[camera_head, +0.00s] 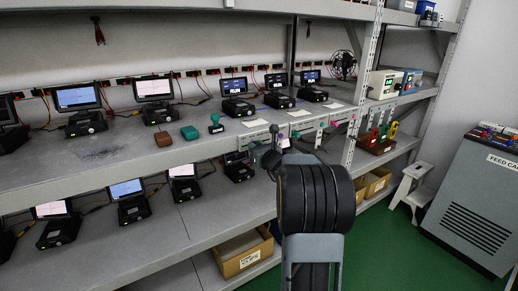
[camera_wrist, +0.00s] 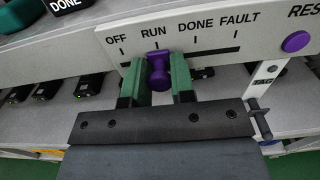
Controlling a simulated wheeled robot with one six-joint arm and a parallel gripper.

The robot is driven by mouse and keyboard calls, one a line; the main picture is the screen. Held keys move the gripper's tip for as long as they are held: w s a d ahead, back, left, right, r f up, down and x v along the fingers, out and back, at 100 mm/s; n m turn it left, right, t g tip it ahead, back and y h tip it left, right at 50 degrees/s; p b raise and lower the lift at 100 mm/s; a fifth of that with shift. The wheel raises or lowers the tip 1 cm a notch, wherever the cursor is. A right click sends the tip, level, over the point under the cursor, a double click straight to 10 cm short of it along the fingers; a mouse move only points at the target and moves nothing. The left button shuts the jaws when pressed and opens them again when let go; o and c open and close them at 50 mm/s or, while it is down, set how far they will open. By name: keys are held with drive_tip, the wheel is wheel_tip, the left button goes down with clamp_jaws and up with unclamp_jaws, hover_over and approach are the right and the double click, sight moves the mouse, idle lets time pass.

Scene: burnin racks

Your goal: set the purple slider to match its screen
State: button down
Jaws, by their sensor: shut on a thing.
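The purple slider (camera_wrist: 158,72) sits in the slot of a pale panel (camera_wrist: 205,38) in the wrist view. Its knob stands under the RUN mark, between OFF on the left and DONE and FAULT on the right. My gripper (camera_wrist: 158,85) has its two green fingers on either side of the knob and is shut on it. In the head view my gripper (camera_head: 272,150) reaches the panel strip on the shelf edge, and my arm hides part of it. Several small screens (camera_head: 235,86) stand above on the shelf; which one belongs to the purple slider I cannot tell.
A round purple button (camera_wrist: 295,41) marked RES, cut off by the frame edge, is right of the slot. Green (camera_head: 189,132) and brown (camera_head: 164,139) blocks lie on the shelf. A grey feed cabinet (camera_head: 470,200) and a white step stool (camera_head: 411,190) stand right, on green floor.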

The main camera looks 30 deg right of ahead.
drive_tip(key=c, duration=1)
unclamp_jaws()
drive_tip(key=s+b, duration=0.1)
drive_tip(key=s, duration=1.2)
drive_tip(key=shift+s+a, duration=0.4)
